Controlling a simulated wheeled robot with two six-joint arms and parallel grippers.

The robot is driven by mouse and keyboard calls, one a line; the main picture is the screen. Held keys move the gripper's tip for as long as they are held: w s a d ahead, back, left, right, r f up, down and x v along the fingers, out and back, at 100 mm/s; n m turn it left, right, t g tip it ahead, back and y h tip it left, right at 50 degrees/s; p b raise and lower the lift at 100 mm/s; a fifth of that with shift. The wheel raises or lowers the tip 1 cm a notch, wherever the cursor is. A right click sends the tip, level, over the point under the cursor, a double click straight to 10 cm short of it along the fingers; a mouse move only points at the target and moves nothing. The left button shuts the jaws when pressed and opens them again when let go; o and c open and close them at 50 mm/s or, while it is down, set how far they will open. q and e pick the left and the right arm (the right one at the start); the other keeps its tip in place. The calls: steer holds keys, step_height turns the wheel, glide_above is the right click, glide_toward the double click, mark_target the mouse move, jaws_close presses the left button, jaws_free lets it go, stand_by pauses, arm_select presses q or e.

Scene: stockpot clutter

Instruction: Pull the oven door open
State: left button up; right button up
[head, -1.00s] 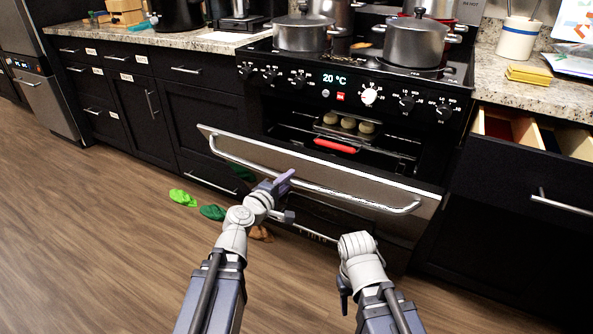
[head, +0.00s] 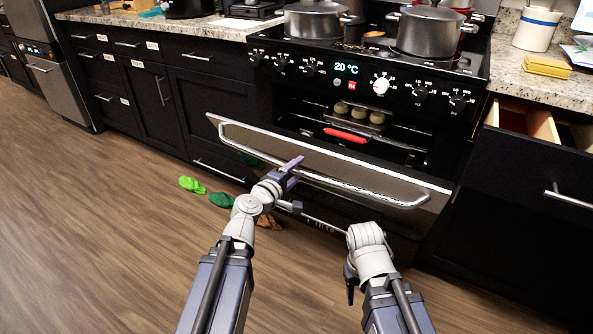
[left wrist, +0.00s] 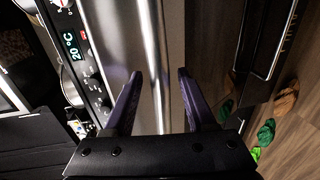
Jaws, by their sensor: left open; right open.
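The oven door (head: 300,157) is partly open and leans out toward me, with the lit oven cavity showing above it. Its long silver handle (head: 385,199) runs across the front face. My left gripper (head: 290,184) is at the middle of the handle. In the left wrist view its two purple fingers (left wrist: 160,100) are apart, with the bright handle (left wrist: 155,50) running between them; I cannot tell whether they touch it. My right gripper (head: 351,284) is low in front of the door's right part, clear of the handle, its fingers largely hidden by my wrist.
Pots (head: 430,32) stand on the stove. An open drawer (head: 528,122) juts out at right. Green (head: 192,185) and brown (head: 268,222) items lie on the floor at left; the floor elsewhere is clear.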

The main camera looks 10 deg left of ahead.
mark_target(296, 142)
arm_select(q)
step_height(296, 142, up, 9)
steer(key=p, duration=0.9)
steer(key=shift+s+r, duration=0.1)
steer(key=shift+r, duration=0.1)
steer(key=shift+r+p, duration=0.35)
steer(key=shift+p, duration=0.05)
steer(key=shift+f, duration=0.1)
